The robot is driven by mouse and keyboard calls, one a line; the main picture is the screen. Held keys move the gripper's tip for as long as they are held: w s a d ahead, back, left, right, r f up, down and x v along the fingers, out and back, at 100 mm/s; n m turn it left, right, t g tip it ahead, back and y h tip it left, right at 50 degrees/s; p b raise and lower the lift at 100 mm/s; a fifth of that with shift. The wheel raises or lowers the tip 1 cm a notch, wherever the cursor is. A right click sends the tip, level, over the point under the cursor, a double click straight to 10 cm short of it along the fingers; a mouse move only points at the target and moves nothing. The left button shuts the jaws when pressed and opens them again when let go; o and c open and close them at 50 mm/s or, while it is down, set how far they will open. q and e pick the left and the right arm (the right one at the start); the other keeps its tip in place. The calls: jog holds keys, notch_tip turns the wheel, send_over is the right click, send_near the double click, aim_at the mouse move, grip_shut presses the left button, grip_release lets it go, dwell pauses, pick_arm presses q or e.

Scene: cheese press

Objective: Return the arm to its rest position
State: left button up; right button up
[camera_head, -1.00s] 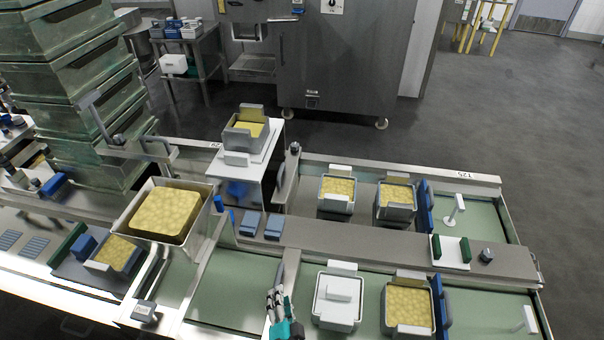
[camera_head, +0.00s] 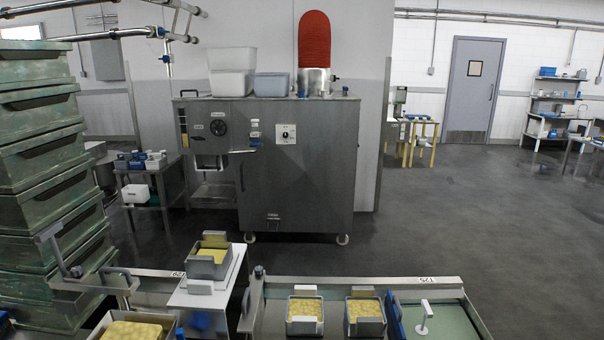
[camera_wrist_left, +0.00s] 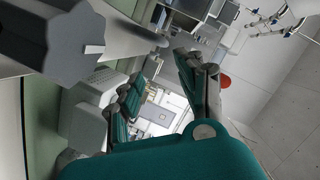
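My left gripper (camera_wrist_left: 163,88) shows in the left wrist view, with its teal-padded fingers apart and nothing between them. The wrist picture is tilted, and the room shows past the fingertips. Neither gripper shows in the head view. My right gripper is out of sight.
Filled cheese moulds (camera_head: 305,317), (camera_head: 365,317) stand on the lower conveyor. Another mould (camera_head: 209,261) sits on a white stand, and a large cheese tub (camera_head: 132,328) is at the bottom left. Green crates (camera_head: 45,190) are stacked at left. A grey machine (camera_head: 270,165) stands behind; grey floor is clear at right.

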pick_arm(q)
jog(key=s+d+r+g+h, duration=0.3)
jog(key=r+g+h, duration=0.1)
jog(key=r+h, duration=0.35)
jog(key=s+a+r+n+g+y, duration=0.2)
jog(key=s+a+r+n+g, duration=0.15)
jog(key=s+a, duration=0.4)
jog(key=s+a+r+n+g+y, duration=0.35)
jog(key=s+a, duration=0.25)
jog(key=s, duration=0.2)
notch_tip(320, 180, down, 25)
jog(key=g+h, duration=0.1)
jog(key=g, duration=0.1)
jog(key=s+a+f+g, duration=0.1)
jog(key=s+a+f, duration=0.2)
jog(key=s+f, duration=1.5)
jog(key=shift+s+m, duration=0.15)
jog(key=shift+m, duration=0.25)
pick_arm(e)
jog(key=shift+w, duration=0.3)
pick_arm(q)
jog(key=shift+c, duration=0.5)
